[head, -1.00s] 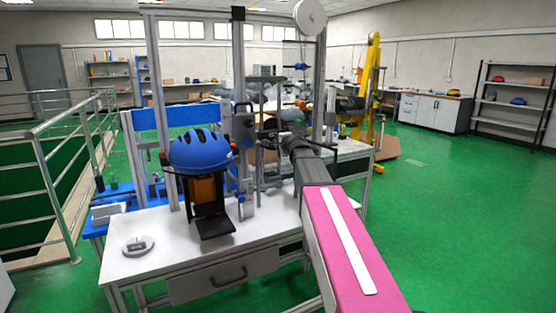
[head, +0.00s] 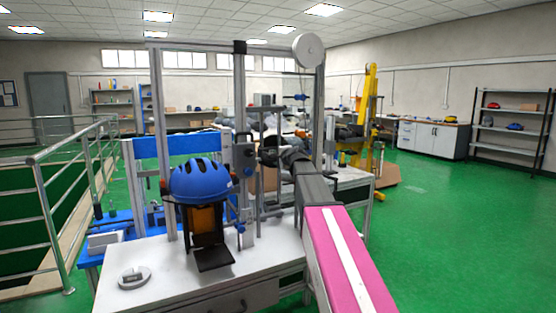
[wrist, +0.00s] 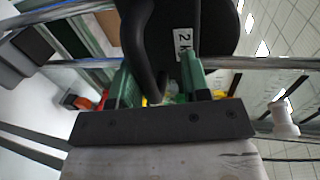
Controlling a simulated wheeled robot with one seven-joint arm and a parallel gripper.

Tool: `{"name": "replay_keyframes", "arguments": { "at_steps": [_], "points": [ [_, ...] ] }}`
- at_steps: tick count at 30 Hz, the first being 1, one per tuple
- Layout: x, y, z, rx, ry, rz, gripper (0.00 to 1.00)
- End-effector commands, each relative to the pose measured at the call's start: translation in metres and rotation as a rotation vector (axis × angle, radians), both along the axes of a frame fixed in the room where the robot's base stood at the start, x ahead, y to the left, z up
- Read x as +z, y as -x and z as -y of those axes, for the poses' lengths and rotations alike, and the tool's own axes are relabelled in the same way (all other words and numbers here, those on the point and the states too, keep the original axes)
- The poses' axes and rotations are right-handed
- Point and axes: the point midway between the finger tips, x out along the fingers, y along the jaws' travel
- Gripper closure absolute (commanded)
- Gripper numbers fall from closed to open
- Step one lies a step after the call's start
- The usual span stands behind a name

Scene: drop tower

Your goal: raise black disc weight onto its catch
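The black disc weight (wrist: 220,30) fills the top middle of the wrist view, with a white label reading "2 k", partly hidden. A dark curved bar (wrist: 143,45) runs down in front of it. My gripper (wrist: 158,80) has two green fingers set apart close below the disc, the bar between them or just beyond. I cannot tell whether they press on anything. In the head view my gripper (head: 280,155) is at the rig, and a dark round shape beside it seems to be the weight. The catch cannot be made out clearly.
A blue helmet (head: 200,181) sits on a dark stand above the white table (head: 180,290). Metal posts (head: 318,110) rise around the rig, with a white pulley wheel (head: 309,50) on top. A small round grey piece (head: 135,277) lies at left. Green floor is open at right.

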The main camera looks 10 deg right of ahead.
Motion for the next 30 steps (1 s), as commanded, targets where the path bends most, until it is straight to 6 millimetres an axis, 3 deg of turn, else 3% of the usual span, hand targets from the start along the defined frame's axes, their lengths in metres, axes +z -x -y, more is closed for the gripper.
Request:
{"name": "replay_keyframes", "arguments": {
  "at_steps": [14, 30],
  "points": [
    [0.001, 0.011, 0.003, 0.0, 0.002, -0.002, 0.59],
    [0.018, 0.094, 0.029, 0.0, 0.001, 0.0, 0.59]
  ]
}}
